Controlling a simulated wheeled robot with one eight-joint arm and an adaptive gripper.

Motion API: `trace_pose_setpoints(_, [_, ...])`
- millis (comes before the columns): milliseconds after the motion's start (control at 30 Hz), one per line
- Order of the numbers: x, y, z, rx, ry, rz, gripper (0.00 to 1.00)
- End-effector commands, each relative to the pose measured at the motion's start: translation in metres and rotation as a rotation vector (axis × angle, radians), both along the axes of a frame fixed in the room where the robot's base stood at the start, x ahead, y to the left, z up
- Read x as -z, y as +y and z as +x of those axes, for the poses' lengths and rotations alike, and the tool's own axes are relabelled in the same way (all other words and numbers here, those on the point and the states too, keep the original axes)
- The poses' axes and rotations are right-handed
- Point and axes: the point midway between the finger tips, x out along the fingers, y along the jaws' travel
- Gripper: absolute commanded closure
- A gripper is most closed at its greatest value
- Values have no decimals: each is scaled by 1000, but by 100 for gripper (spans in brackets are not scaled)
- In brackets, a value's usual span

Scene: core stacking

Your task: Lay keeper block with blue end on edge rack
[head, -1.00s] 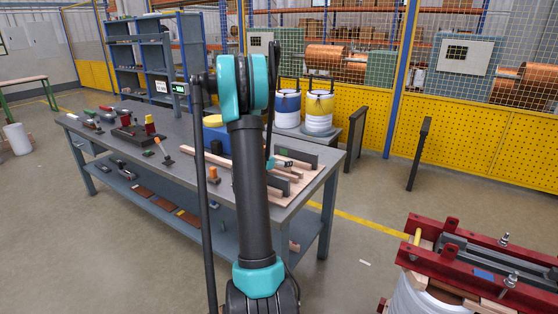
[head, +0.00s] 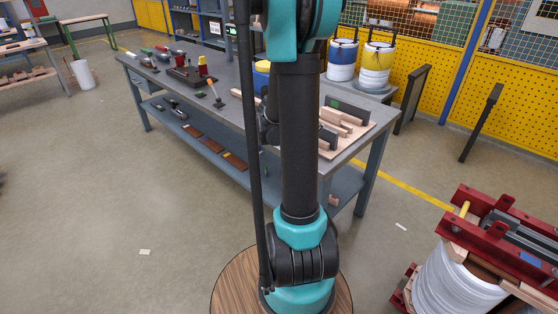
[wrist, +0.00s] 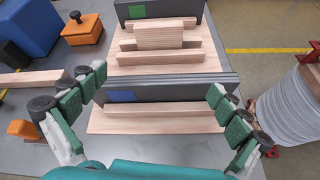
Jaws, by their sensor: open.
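In the wrist view a dark grey bar with a blue patch near its left end (wrist: 150,93) stands on edge on a pale wooden rack (wrist: 110,122). A wooden strip lies along its near side. My gripper (wrist: 156,82) is open and empty. Its green-padded fingers are spread, one towards each end of this bar, and I cannot tell how far above it they are. A similar bar with a green patch (wrist: 165,10) stands at the rack's far side. It also shows in the head view (head: 350,108). My arm hides part of the rack there.
Wooden strips (wrist: 165,40) lie between the two bars. A red clamp frame (head: 500,225) over a white coil (head: 450,285) stands at the right.

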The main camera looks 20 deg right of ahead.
Motion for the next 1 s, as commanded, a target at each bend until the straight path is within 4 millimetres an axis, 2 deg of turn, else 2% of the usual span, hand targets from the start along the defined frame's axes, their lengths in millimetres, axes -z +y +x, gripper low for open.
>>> trace_pose_setpoints(33, [4, 19, -14, 38, -84, 100, 0])
trace_pose_setpoints(167, [25, 75, -52, 206, -327, 422, 0])
trace_pose_setpoints(300, [48, 138, -97, 448, -535, 763, 0])
trace_pose_setpoints(500, [80, 227, -164, 875, -710, 1173, 0])
trace_pose_setpoints(600, [91, 260, -190, 1070, -743, 1303, 0])
trace_pose_setpoints(700, [97, 282, -208, 1211, -755, 1379, 0])
trace_pose_setpoints(800, [100, 294, -217, 1291, -759, 1413, 0])
trace_pose_setpoints(1000, [101, 297, -219, 1317, -761, 1423, 0])
